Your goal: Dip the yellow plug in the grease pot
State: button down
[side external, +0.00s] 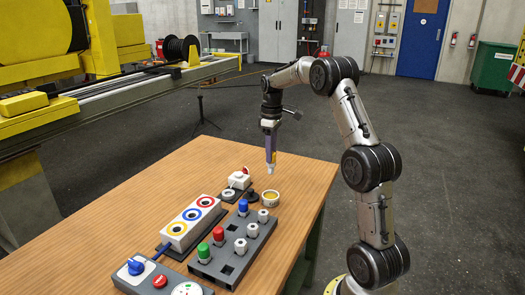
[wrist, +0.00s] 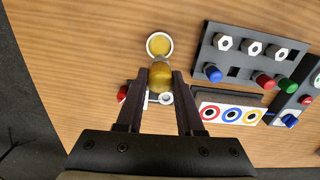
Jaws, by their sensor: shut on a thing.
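The yellow plug (wrist: 161,75) is between the fingertips of my gripper (wrist: 160,82) in the wrist view, and the gripper is shut on it. In the side view my gripper (side external: 271,152) points down and holds the plug (side external: 271,170) above the table, with its pale tip downward. The grease pot (side external: 270,198) is a small white cup with yellow grease, standing on the table below the plug, with a gap between them. In the wrist view the pot (wrist: 160,44) shows just beyond the plug, which covers its near rim.
A dark rack (side external: 236,245) holds blue, red and green plugs and white hex pieces. A white block (side external: 193,222) with coloured rings lies left of it. A small white device (side external: 239,180) with a red top stands near the pot. Wood table (side external: 130,205) is bare at left.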

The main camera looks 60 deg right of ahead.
aim_at(271, 165)
jog(key=shift+f, duration=3.9)
jog(key=shift+f, duration=1.1)
jog(key=shift+f, duration=0.35)
jog(key=shift+f, duration=0.25)
jog(key=shift+r, duration=0.15)
jog(key=shift+r, duration=2.9)
